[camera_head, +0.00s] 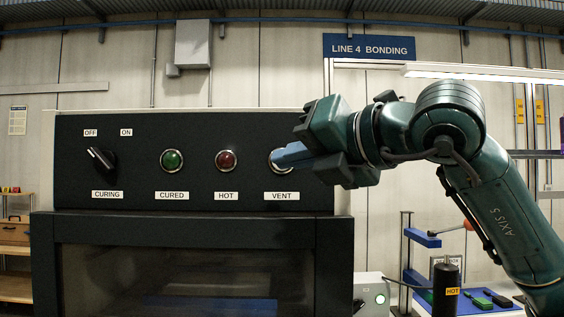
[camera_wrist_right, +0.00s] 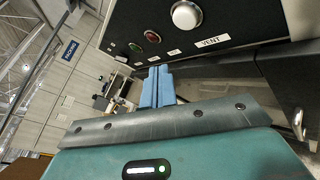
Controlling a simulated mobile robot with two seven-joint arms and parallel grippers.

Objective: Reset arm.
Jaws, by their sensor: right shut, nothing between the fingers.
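My right arm (camera_head: 512,215) comes in from the right in the head view. My right gripper (camera_head: 278,157) is shut and empty, its blue fingers pointing left in front of the control panel and partly covering the white VENT button (camera_head: 274,166). In the right wrist view the shut blue fingers (camera_wrist_right: 156,72) lie below the panel face, and the VENT button (camera_wrist_right: 187,15) shows whole, apart from the fingers. My left gripper is not in view.
The dark panel (camera_head: 190,188) carries a CURING knob (camera_head: 101,159), a green CURED lamp (camera_head: 172,160) and a red HOT lamp (camera_head: 226,160). A glass-fronted chamber (camera_head: 190,275) is below. At right, a bench holds a black HOT cylinder (camera_head: 446,292) and a blue stand (camera_head: 421,238).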

